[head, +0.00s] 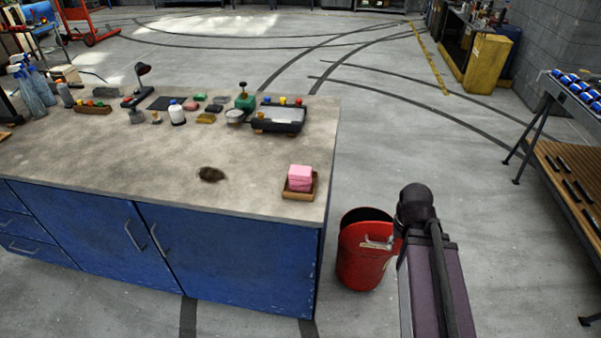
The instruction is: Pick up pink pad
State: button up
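Pink pads (300,172) lie stacked in a small brown tray (299,196) near the front right corner of the workbench top (130,165). The stack rises above the tray's rim. I cannot tell how many pads are in it. Part of my arm shows at the lower right, beyond the bench's right edge and apart from the pads. My gripper cannot be made out in this view.
A red bucket (362,270) stands on the floor between the bench and my arm. A dark stain (211,174) marks the bench top left of the tray. Bottles, small blocks and a black device (279,119) line the back. The bench top around the tray is mostly clear.

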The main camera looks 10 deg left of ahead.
jog(key=o, duration=0.5)
jog(key=shift+w+a+r+n+p, duration=0.3)
jog(key=shift+w+a+r+p, duration=0.15)
jog(key=shift+w+r, duration=0.1)
jog(key=shift+w+a+r+n+p, duration=0.3)
jog(key=shift+w+r+p, duration=0.1)
jog(key=shift+w+r, duration=0.15)
notch_tip(320, 180, up, 18)
jog(key=n+p, duration=1.6)
jog(key=p, duration=0.2)
send_over(302, 170)
jog(key=shift+f, duration=0.1)
jog(key=shift+d+f, duration=0.1)
jog(key=shift+f, duration=0.1)
notch_tip(302, 170, down, 8)
jog(key=b, duration=0.8)
jog(key=shift+f+b, duration=0.15)
jog(key=shift+b, duration=0.25)
jog(key=shift+s+f+b, duration=0.1)
jog(key=shift+f+b, duration=2.5)
jog(key=shift+c, duration=0.3)
